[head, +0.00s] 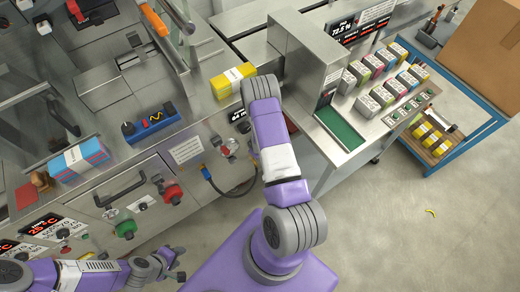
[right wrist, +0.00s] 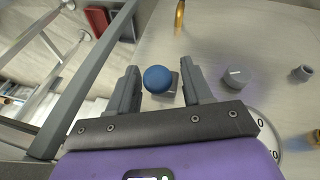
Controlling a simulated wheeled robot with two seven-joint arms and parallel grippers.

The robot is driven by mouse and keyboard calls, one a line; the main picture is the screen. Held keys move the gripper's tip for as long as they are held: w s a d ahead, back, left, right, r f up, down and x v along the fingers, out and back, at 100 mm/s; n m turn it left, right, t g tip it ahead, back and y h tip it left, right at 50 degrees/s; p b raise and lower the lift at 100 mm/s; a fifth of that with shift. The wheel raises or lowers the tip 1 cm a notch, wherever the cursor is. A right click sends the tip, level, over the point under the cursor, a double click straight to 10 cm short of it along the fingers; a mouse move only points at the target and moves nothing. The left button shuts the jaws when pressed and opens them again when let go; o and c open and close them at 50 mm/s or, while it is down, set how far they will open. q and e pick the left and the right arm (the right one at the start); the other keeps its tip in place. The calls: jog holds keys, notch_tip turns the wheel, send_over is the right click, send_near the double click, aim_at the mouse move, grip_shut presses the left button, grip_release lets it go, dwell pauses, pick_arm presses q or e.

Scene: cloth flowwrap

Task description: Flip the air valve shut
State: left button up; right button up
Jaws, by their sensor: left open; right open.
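In the right wrist view a round blue knob (right wrist: 158,79) sits on a small grey metal base on the pale machine panel. It may be the air valve's handle; I cannot tell which way it is set. My right gripper (right wrist: 160,69) is open, with its two fingers on either side of the blue knob. No contact is clear. In the head view my right arm covers this gripper and the knob. My left gripper (head: 174,263) is open and empty at the lower left, in front of the machine, below the green knob (head: 125,229).
A grey dial knob (right wrist: 237,77) is close to the right finger, and a part-hidden round gauge (right wrist: 262,128) is below it. A yellow part (right wrist: 179,14) is above. In the head view a red knob (head: 172,193) and a dark hose (head: 222,193) are on the front panel.

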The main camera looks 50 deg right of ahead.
jog(key=p+v, duration=0.1)
jog(key=v, duration=0.6)
jog(key=shift+r, duration=0.3)
jog(key=shift+s+a, duration=0.1)
jog(key=s+a+r+m+g+y, duration=0.1)
jog(key=s+a+y, duration=0.2)
jog(key=a, duration=1.2)
jog(key=s+a+r+m+g+y, duration=0.1)
jog(key=s+a+y, duration=0.3)
jog(key=a, duration=1.2)
jog(key=shift+s+a+r+g+b, duration=0.2)
jog(key=shift+s+a+g+b, duration=0.1)
jog(key=shift+s, duration=0.3)
